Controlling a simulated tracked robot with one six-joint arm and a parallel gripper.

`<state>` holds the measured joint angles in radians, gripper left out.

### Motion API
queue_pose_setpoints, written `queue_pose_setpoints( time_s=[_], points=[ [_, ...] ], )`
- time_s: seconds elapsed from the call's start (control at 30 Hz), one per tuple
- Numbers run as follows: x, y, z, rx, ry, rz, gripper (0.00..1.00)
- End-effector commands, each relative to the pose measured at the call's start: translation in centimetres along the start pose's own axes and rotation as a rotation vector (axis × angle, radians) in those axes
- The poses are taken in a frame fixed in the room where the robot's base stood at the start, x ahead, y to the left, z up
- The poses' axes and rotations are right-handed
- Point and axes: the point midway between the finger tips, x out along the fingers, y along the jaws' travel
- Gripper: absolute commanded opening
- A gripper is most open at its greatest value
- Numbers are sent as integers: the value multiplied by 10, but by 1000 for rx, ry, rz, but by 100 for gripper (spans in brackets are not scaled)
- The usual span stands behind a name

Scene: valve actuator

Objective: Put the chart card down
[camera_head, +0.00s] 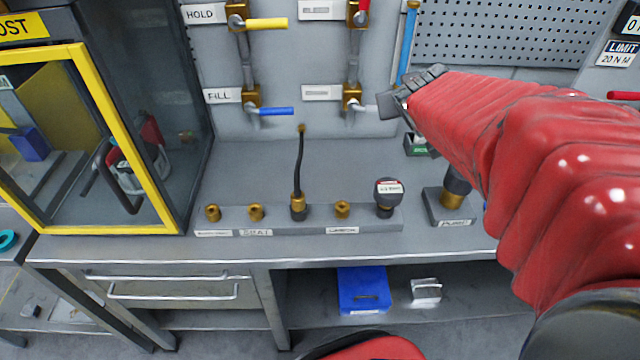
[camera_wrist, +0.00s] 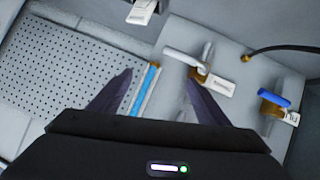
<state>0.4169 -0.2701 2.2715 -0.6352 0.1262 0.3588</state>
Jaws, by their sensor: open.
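I cannot make out a chart card in either view. My gripper (camera_head: 408,92) is raised in front of the back wall, at the end of my red arm, near the lower right lever valve. In the wrist view my gripper (camera_wrist: 158,80) has its two dark fingers apart, and nothing is held between them. A blue upright strip (camera_wrist: 150,82) shows beyond the gap between the fingers. That blue strip also shows at the pegboard's left edge in the head view (camera_head: 407,45).
The grey bench (camera_head: 250,165) has clear room behind the fitting rack (camera_head: 280,222). Wall valves include a yellow lever (camera_head: 266,24) and a blue lever (camera_head: 276,111). A yellow-framed cabinet (camera_head: 95,110) stands left. A blue bin (camera_head: 363,290) sits on the shelf below. The pegboard (camera_head: 500,35) is behind.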

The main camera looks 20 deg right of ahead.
Motion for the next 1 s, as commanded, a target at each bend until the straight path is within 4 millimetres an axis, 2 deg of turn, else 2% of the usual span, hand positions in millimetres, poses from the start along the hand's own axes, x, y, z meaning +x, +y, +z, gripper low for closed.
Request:
queue_pose_setpoints(
  time_s=[0.03,0.27,0.5,0.6,0.77,1.0],
  points=[
    [-15,-13,5,4,-21,-12,70],
    [-80,-67,51,16,-176,-98,70],
    [-156,-129,115,-15,-352,-276,70],
    [-184,-149,139,-37,-413,-355,70],
    [-209,-165,160,-60,-466,-426,70],
    [-211,-166,162,-63,-473,-433,70]
  ],
)
